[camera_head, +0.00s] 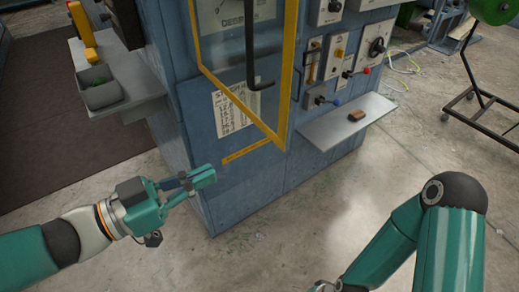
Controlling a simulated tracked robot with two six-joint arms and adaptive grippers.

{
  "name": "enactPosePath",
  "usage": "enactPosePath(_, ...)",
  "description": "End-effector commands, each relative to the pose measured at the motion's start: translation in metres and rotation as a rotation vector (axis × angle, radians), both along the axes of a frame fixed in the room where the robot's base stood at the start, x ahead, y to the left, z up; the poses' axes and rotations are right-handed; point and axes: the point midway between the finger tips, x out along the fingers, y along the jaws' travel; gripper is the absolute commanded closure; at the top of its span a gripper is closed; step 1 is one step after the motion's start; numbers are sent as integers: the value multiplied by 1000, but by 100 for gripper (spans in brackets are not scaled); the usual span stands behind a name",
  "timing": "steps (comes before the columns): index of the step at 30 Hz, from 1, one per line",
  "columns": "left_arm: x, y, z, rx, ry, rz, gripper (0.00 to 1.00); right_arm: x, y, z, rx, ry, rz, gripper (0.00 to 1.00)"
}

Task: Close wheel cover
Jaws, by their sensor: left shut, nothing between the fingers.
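The wheel cover (290,75) appears to be the yellow-framed clear panel on the front of the blue cabinet (190,130). It stands swung out at an angle from the cabinet face, so it looks open. A black bar-like handle (250,50) shows through or on it. The wheel itself cannot be made out clearly; the upper part is cut off by the frame. My left gripper (208,175) is shut and empty, in front of the cabinet's lower left, below and left of the cover, apart from it. My right arm bends down at the lower right; its gripper is mostly cut off (326,286).
A left side shelf holds a grey bin (100,95) and a yellow device (80,28). A green reel cart (490,100) stands far right. Floor in front is clear.

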Motion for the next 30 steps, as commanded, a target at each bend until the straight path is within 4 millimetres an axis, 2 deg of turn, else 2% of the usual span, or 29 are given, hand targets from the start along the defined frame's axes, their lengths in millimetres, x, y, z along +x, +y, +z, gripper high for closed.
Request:
enactPosePath(16, 56, -85, 1, -1, 4, -1, 100, 0, 0, 9, 0, 0, 0, 34)
enactPosePath(21, 66, -99, 0, 0, 4, 3, 100, 0, 0, 12, 0, 0, 0, 34)
enactPosePath(30, 70, -103, 0, 1, 3, 6, 100, 0, 0, 12, 0, 0, 0, 34)
